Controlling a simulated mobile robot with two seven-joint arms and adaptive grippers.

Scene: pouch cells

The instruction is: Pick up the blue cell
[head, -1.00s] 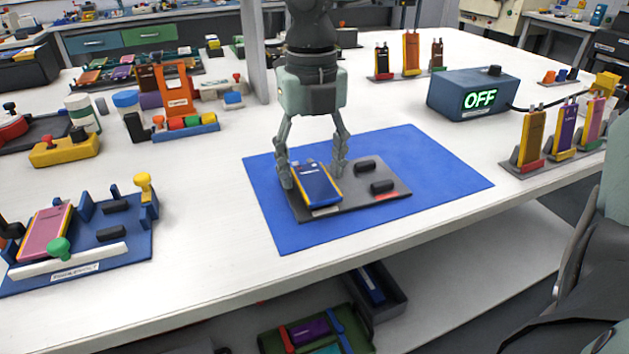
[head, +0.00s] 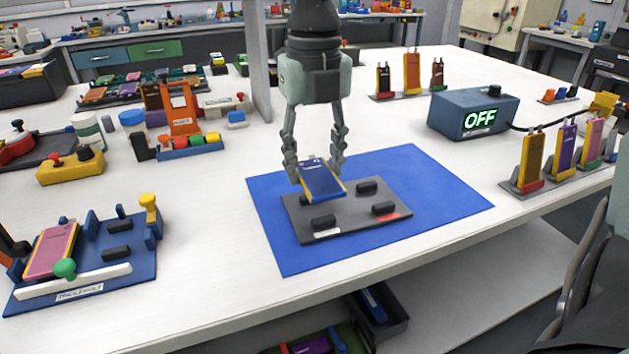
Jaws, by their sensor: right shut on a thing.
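The blue cell (head: 322,183) has yellow edges and shows in the middle of the head view. My right gripper (head: 317,170) comes down from above and is shut on the cell, one finger at each side. The cell is tilted and held above a dark grey plate (head: 350,208). The plate has black blocks, a white label and a red label, and lies on a blue mat (head: 430,177).
A blue box with a lit OFF display (head: 475,114) stands right of the mat. Upright cells (head: 530,160) stand in a rack at the right edge. A blue fixture holding a pink cell (head: 51,251) is at the front left. The table between fixture and mat is clear.

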